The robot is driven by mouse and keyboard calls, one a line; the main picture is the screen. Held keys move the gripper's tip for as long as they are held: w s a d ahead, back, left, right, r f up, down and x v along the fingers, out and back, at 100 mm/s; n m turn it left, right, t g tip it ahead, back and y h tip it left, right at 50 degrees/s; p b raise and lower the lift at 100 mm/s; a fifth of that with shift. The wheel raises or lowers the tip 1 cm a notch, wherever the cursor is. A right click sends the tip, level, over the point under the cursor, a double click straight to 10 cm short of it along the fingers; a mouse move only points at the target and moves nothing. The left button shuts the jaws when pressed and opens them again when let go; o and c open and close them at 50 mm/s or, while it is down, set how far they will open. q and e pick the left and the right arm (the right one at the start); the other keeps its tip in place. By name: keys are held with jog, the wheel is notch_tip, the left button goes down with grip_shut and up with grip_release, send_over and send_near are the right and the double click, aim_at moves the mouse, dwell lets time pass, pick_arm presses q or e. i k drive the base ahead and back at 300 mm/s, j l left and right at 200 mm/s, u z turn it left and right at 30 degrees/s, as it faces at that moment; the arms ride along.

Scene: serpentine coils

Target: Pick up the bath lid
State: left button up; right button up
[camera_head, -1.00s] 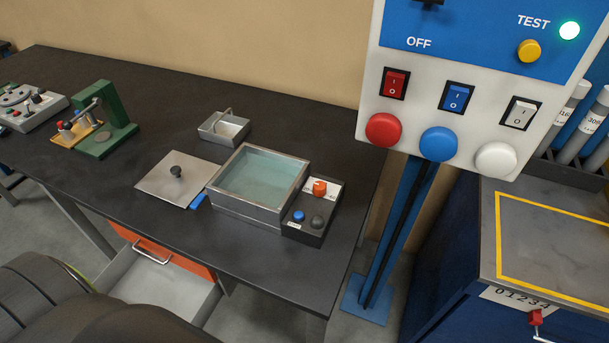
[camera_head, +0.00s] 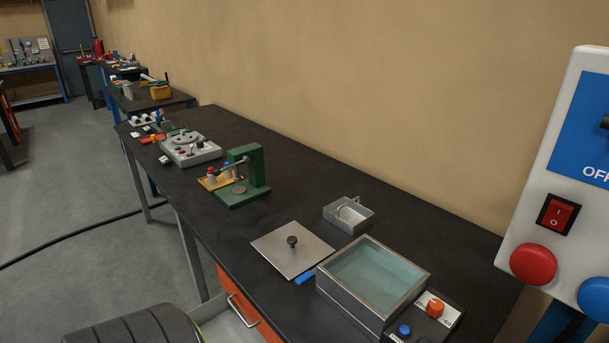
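The bath lid (camera_head: 288,255) is a flat square grey metal plate with a black knob (camera_head: 292,241) in its middle. It lies on the dark bench top, just left of the bath (camera_head: 374,274). The bath is an open metal tank with clear bluish liquid in it. A small blue piece (camera_head: 304,279) lies between the lid's near corner and the bath. Neither of my grippers shows in the head view.
A small metal basket (camera_head: 348,214) stands behind the lid. A green press-like fixture (camera_head: 243,178) and a grey device (camera_head: 190,149) stand farther left. An open drawer (camera_head: 228,325) sticks out below the bench front. A control panel (camera_head: 565,180) stands at the right.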

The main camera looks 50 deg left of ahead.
aim_at(291, 249)
jog(key=u, duration=1.7)
